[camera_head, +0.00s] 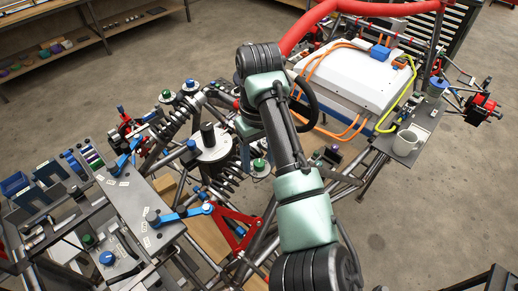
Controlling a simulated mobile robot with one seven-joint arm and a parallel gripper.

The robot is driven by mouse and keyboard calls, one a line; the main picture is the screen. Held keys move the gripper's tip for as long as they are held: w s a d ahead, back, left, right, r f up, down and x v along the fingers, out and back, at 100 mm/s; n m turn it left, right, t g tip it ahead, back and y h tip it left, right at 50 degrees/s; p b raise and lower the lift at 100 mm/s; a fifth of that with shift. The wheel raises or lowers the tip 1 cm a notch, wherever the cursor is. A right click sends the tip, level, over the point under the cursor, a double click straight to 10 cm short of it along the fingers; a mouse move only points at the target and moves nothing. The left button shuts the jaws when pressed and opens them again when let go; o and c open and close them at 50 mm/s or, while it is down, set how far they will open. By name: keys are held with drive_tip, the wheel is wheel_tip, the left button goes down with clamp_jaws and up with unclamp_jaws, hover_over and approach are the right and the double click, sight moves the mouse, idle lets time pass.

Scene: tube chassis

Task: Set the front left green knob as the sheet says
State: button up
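Several green knobs show. One green knob (166,94) tops a coil-over damper at the upper left of the chassis. Another green knob (259,164) stands left of my arm, near the chassis middle. A third green knob (88,240) lies among the parts at the lower left. I cannot tell which is the front left one, nor read any setting. No sheet is clearly recognisable; small white labels (145,241) on the grey plate are too small to read. My arm crosses the middle of the view, and I cannot make out my gripper; its end seems hidden behind the arm links.
The tube chassis holds a white box (350,75) with orange cables, a red hose (330,12), a red wishbone (235,225) and blue levers (180,214). Bare floor lies at the lower right.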

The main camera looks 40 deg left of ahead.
wheel_tip(320, 180, up, 13)
drive_tip(key=shift+p, duration=0.3)
idle(0.8)
drive_tip(key=a+t+y+b, duration=0.2)
drive_tip(key=a, duration=0.2)
wheel_tip(320, 180, up, 18)
drive_tip(key=m+t+y+b, duration=0.4)
drive_tip(key=t+y+b, duration=0.2)
drive_tip(key=t+y, duration=0.5)
hover_over(259, 162)
drive_tip(key=w, duration=0.5)
drive_tip(key=t+h, duration=0.2)
drive_tip(key=s+d+r+m+t+h+b, duration=0.1)
drive_tip(key=s+d+r+m+t+h, duration=0.1)
drive_tip(key=d, duration=0.6)
drive_tip(key=s+d+r+m+t+h+b, duration=0.1)
drive_tip(key=s+d+r+m+t+h, duration=0.2)
drive_tip(key=d, duration=0.5)
drive_tip(key=s+d+r+m+t+h+b, duration=0.1)
drive_tip(key=s+d+r+m+t+h, duration=0.2)
drive_tip(key=s+d+t+h, duration=0.3)
drive_tip(key=shift+s+d+r+m+t, duration=0.25)
drive_tip(key=shift+s+d+m+t, duration=0.3)
drive_tip(key=shift+d, duration=0.55)
